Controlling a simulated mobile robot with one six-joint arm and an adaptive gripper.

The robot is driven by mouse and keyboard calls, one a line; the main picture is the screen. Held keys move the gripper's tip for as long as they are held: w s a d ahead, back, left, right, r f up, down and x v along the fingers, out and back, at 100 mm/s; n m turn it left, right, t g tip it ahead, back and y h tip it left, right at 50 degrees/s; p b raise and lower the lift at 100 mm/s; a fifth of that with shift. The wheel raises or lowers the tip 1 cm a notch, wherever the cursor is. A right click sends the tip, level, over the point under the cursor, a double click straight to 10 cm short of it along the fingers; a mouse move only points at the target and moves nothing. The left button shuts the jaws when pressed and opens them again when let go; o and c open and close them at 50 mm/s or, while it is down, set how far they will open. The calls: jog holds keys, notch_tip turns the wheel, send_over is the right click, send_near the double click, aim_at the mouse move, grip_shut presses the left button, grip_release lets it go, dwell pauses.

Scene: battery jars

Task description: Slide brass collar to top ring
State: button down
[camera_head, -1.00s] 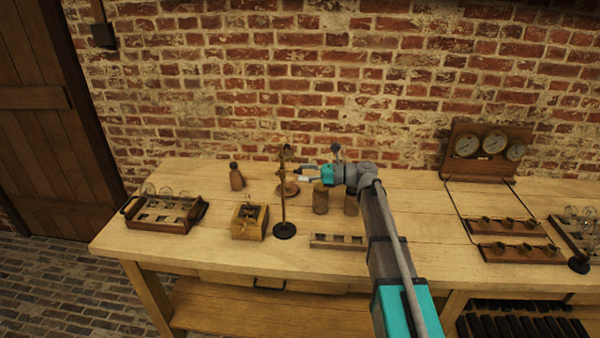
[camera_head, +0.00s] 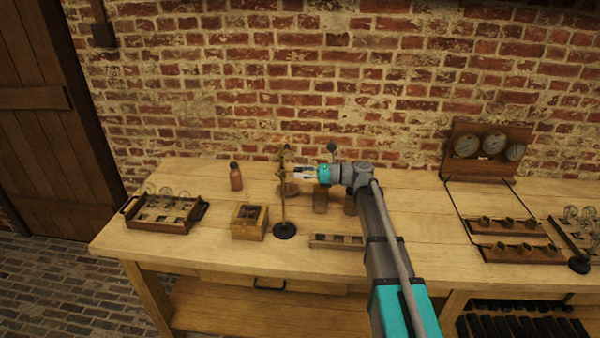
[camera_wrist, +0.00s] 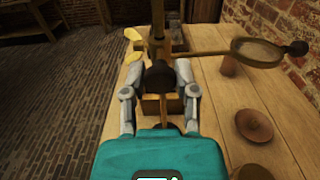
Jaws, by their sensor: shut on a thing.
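A thin brass stand (camera_head: 284,207) rises from a round dark base (camera_head: 284,230) on the bench; its rod (camera_wrist: 158,18) stands upright in the wrist view. My gripper (camera_head: 294,173) reaches it from the right, partway up the rod. In the wrist view my gripper (camera_wrist: 159,82) has its two fingers on either side of a dark rounded knob (camera_wrist: 160,74) at the rod. I take this knob to belong to the brass collar, whose body is mostly hidden behind it. A brass arm with a round ring (camera_wrist: 258,51) sticks out to the right of the rod, above the fingers.
Left of the stand are a wooden box (camera_head: 249,222), a brown bottle (camera_head: 236,178) and a jar tray (camera_head: 165,212). Brown jars (camera_head: 320,200) stand under my arm. A low slotted rack (camera_head: 335,241) lies in front. Gauges (camera_head: 490,146) stand far right.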

aim_at(300, 168)
jog(key=shift+r, duration=0.1)
notch_tip(300, 168, up, 4)
jog(key=p, duration=0.4)
dwell(0.4)
jog(key=shift+c, duration=1.8)
grip_release()
jog(key=d, duration=1.2)
jog(key=shift+s, duration=0.2)
